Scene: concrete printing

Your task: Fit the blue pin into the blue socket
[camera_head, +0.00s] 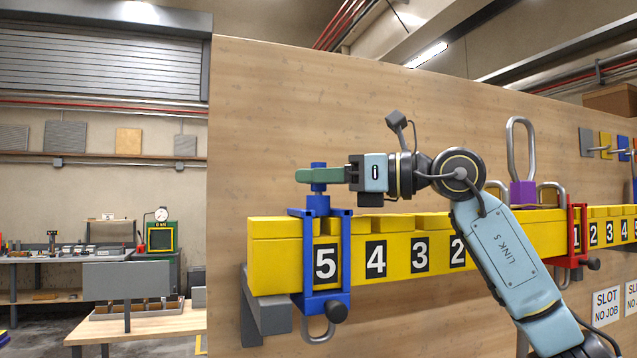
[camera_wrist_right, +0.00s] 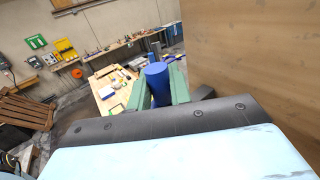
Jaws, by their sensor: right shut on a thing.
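My right gripper (camera_head: 308,176) reaches in from the right, its green fingers level and shut on the blue pin (camera_head: 318,166). The pin stands roughly upright, its top above the fingers. Its lower part runs down to a wider blue piece on top of the blue bracket around the yellow beam; I take this piece as the blue socket (camera_head: 317,203). I cannot tell how deep the pin sits, or whether it is in at all. In the right wrist view, the pin (camera_wrist_right: 157,82) shows between the green fingers (camera_wrist_right: 180,84); the socket is hidden there. My left gripper is not in view.
The yellow beam (camera_head: 395,228) carries number plates and runs along the wooden wall (camera_head: 300,110). A red bracket (camera_head: 577,225) and a purple block (camera_head: 523,194) with a metal loop stand farther right. A low workbench (camera_head: 150,337) is at left. Space left of the pin is clear.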

